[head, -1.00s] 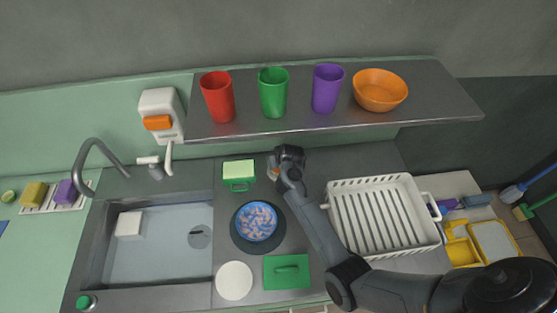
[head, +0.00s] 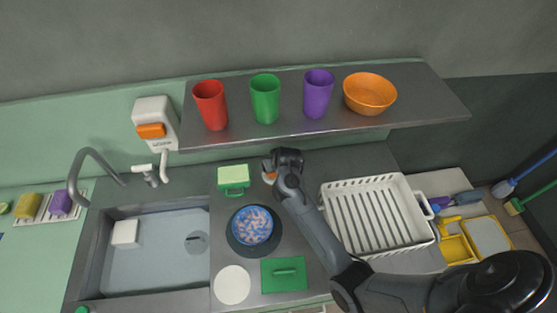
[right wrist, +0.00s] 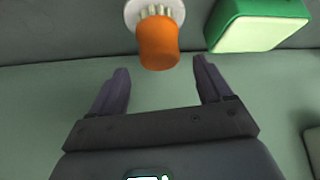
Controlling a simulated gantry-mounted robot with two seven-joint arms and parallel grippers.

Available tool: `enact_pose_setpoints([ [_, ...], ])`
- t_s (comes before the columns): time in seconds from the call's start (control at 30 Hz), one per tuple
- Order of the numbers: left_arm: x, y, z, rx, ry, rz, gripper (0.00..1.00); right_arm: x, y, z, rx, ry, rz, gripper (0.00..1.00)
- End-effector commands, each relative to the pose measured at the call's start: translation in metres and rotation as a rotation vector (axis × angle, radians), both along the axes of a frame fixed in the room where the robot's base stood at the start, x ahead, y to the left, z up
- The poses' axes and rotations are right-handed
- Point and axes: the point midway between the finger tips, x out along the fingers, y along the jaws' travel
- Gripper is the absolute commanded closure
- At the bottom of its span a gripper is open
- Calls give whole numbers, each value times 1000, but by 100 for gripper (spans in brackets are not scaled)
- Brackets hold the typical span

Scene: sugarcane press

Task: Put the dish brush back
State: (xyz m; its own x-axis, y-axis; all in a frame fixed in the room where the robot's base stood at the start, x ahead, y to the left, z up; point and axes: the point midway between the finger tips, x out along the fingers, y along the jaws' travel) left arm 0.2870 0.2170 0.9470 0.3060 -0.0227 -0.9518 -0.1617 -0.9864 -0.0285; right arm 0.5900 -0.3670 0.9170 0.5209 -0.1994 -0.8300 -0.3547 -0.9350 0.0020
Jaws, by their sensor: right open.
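The dish brush (right wrist: 158,40) has a rounded orange handle and pale bristles. In the right wrist view its bristles are at a white round piece (right wrist: 140,8), cut by the top edge. My right gripper (right wrist: 160,66) is open, with its two fingers apart and the orange handle at the gap near the fingertips; neither finger visibly touches it. In the head view my right gripper (head: 272,166) is over the back of the counter, and a small orange and white part of the brush (head: 269,178) shows just below it, mostly hidden. My left gripper is in neither view.
A green holder with a pale yellow top (head: 233,178) stands left of the brush. A blue bowl (head: 252,225) is in front, and a white dish rack (head: 337,222) is to the right. A shelf (head: 420,100) with cups and an orange bowl overhangs behind.

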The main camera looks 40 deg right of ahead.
Motion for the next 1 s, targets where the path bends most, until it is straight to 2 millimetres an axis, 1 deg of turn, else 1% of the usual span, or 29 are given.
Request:
enact_pose_setpoints([
  [0.03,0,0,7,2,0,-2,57,-5,1,13,-4,-3,1,21],
  [0.2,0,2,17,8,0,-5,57,-21,7,38,-4,-2,1,21],
  [0.3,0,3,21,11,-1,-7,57,-29,10,49,-4,-2,1,21],
  [0.5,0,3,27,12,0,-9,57,-38,14,62,-1,-1,-1,21],
  [0.63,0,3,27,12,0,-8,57,-45,18,62,0,5,11,21],
  [0.7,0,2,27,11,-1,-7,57,-52,22,59,-1,12,29,21],
  [0.77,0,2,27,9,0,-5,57,-64,29,55,0,24,54,21],
  [0.87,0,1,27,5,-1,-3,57,-96,47,47,-3,57,127,21],
  [0.9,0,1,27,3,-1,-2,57,-113,57,43,-3,76,166,21],
  [0.97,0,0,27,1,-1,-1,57,-141,72,40,-1,107,223,21],
  [1.0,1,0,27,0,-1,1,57,-160,83,39,-1,127,263,21],
])
